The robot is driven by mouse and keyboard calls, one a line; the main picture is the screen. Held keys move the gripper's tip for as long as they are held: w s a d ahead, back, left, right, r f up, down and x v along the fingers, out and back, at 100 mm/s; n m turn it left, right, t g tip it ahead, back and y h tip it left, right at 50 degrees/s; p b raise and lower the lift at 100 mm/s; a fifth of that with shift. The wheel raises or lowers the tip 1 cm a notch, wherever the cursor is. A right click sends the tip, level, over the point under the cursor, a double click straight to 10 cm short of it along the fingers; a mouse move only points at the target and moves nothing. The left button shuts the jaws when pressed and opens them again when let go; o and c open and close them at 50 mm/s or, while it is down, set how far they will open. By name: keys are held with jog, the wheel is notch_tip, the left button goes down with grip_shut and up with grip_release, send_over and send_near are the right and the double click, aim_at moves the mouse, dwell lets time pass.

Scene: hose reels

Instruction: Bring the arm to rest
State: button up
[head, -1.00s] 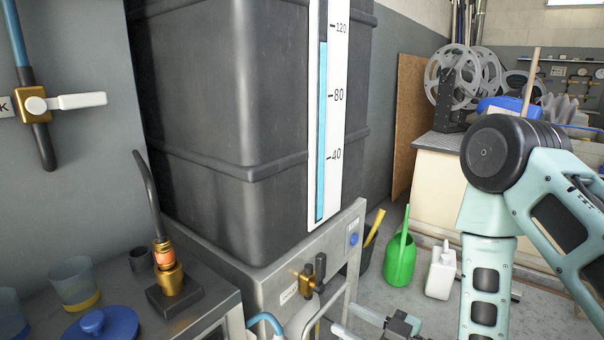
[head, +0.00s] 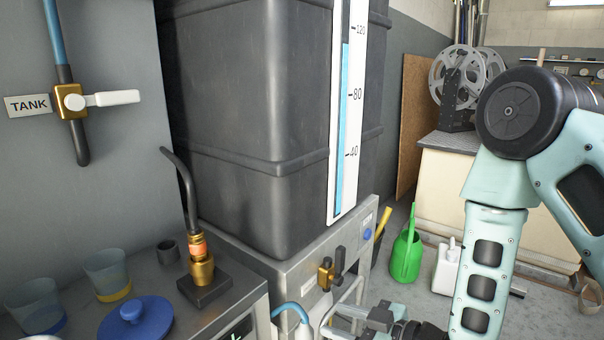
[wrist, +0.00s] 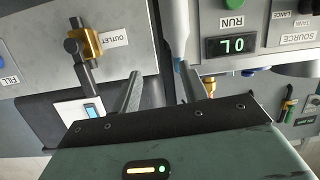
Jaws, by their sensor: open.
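My gripper (head: 345,318) is at the bottom edge of the head view, in front of the metal stand under the dark tank. In the wrist view, its two fingers (wrist: 160,90) are spread apart with nothing held between them. Part of the arm is cut off by the frame's edge.
The dark tank (head: 250,110) bears a level gauge (head: 347,120). The brass outlet valve (head: 327,274) is close to my gripper. A brass lance fitting (head: 202,262) and cups stand left. A green watering can (head: 406,255) stands on the floor.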

jog(key=s+d+r+m+g+h, duration=0.1)
jog(key=s+d+r+g+h, duration=0.2)
jog(key=s, duration=0.4)
jog(key=s+d+r+m+g+h, duration=0.2)
jog(key=s+r+g+h, duration=0.1)
jog(key=s+r+h, duration=0.3)
jog(key=s+d+r+m+g+h, duration=0.1)
jog(key=s+d+r+g+h, duration=0.15)
jog(key=s, duration=0.55)
notch_tip(320, 180, up, 20)
jog(key=p, duration=2)
jog(key=shift+a+f, duration=0.2)
jog(key=shift+a, duration=0.15)
